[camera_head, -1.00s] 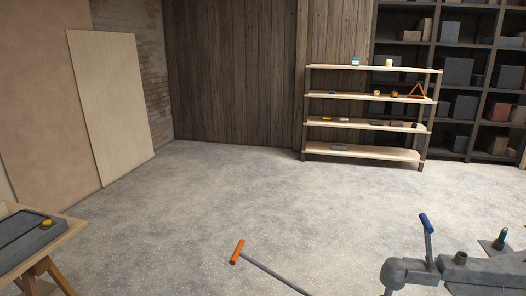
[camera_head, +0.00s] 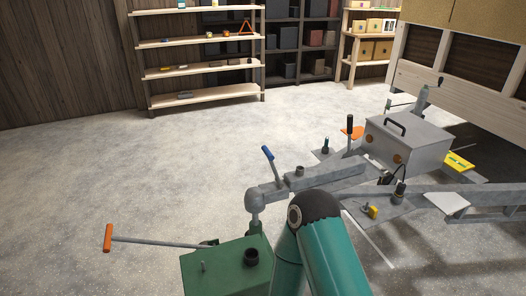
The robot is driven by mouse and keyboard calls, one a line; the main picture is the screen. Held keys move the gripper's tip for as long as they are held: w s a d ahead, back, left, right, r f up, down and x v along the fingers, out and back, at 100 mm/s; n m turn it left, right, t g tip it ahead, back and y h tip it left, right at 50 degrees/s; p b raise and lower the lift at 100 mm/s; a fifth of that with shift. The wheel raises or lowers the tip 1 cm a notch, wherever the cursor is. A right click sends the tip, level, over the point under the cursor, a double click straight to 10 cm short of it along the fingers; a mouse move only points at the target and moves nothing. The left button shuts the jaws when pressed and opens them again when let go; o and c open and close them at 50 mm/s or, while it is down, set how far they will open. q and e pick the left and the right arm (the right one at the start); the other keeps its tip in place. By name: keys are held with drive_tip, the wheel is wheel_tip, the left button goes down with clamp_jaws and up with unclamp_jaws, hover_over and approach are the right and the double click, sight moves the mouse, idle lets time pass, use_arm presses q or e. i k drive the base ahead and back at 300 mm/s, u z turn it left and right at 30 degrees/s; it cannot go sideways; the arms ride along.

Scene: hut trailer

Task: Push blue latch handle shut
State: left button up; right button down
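The blue latch handle (camera_head: 267,153) is the blue grip on a short grey lever. It stands up, leaning a little to the left, on top of the grey trailer coupling (camera_head: 266,198) near the middle of the head view. Nothing touches the handle. A teal link of one of my arms shows at the bottom, right of the coupling, and covers part of the area below it. Neither of my grippers is in view.
A green box (camera_head: 222,268) stands below the coupling, with an orange-ended bar (camera_head: 155,242) reaching left. Behind the coupling are the grey drawbar (camera_head: 328,175), a black-knobbed lever (camera_head: 350,130) and a grey toolbox (camera_head: 408,145). The floor (camera_head: 110,165) at left is clear.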

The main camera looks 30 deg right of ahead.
sight(271, 157)
drive_tip(key=z, duration=1.2)
drive_tip(key=i, duration=0.1)
drive_tip(key=u, duration=3)
drive_tip(key=k, duration=0.9)
drive_tip(key=z, duration=3)
drive_tip(key=k, duration=0.1)
drive_tip(key=u, duration=1.35)
drive_tip(key=i, duration=0.85)
drive_tip(key=z, duration=0.1)
